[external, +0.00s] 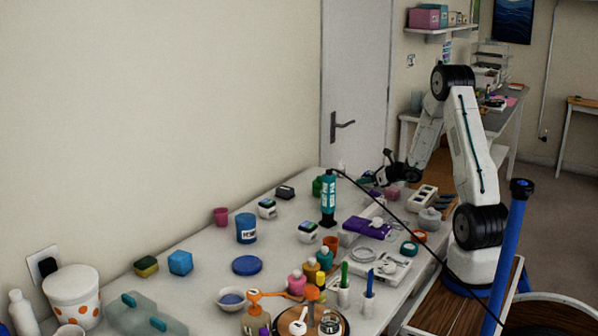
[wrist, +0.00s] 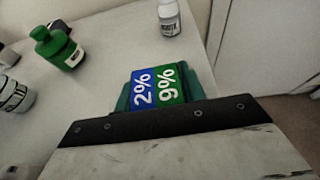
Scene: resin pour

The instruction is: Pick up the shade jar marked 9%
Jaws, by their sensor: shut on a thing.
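In the wrist view, a green label reading 9% (wrist: 170,87) and a blue label reading 2% (wrist: 143,89) sit side by side, directly in front of my gripper. Teal-green material shows on both sides of them. The jar marked 9% is at my jaws, and its lower part is hidden. I cannot tell whether the 2% label is on a separate jar. In the external view, my gripper (external: 386,172) is shut at the far end of the worktable, and the labels cannot be made out there.
A green bottle (wrist: 58,48) and a white bottle (wrist: 169,19) stand beyond the jaws. The white door (external: 355,85) is behind the table. A teal lamp (external: 328,199) has a black cable crossing in front of my arm. A purple box (external: 363,228) and several craft items crowd the table.

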